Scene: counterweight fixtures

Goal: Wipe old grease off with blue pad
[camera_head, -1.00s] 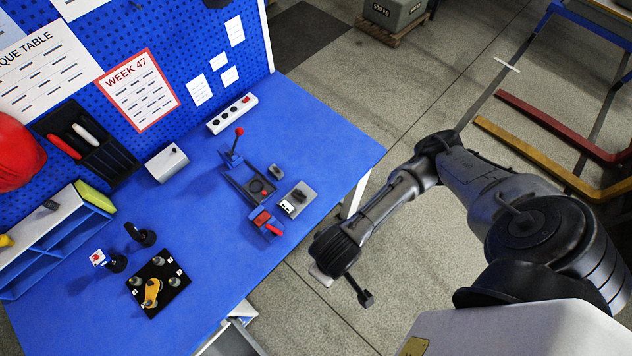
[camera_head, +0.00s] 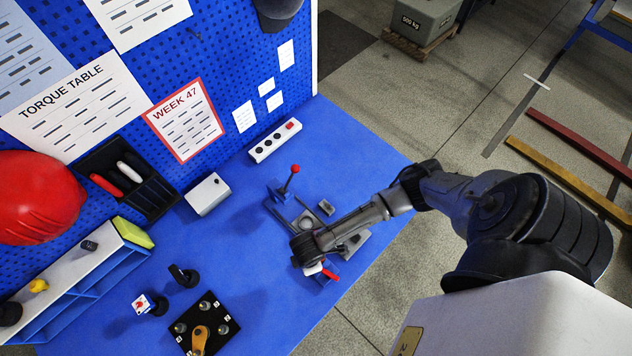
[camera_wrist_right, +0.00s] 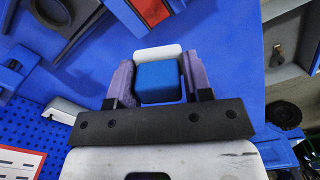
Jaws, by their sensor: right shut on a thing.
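In the right wrist view, my right gripper (camera_wrist_right: 158,85) is shut on a blue pad (camera_wrist_right: 158,86) with a white backing along one side. In the head view, my right gripper (camera_head: 311,268) is over the front end of a grey-and-blue fixture (camera_head: 284,208) on the bench. A white bit of the held piece shows below it; the pad's blue face is hidden there. The fixture has a red-knobbed lever (camera_head: 293,171) and a red handle (camera_head: 330,275). I cannot make out grease; my arm covers part of the fixture. My left gripper is not in view.
A black plate (camera_head: 207,319) with an orange lever and small black-based parts stand to the left. A power strip (camera_head: 275,142) and a white box (camera_head: 207,194) sit by the pegboard.

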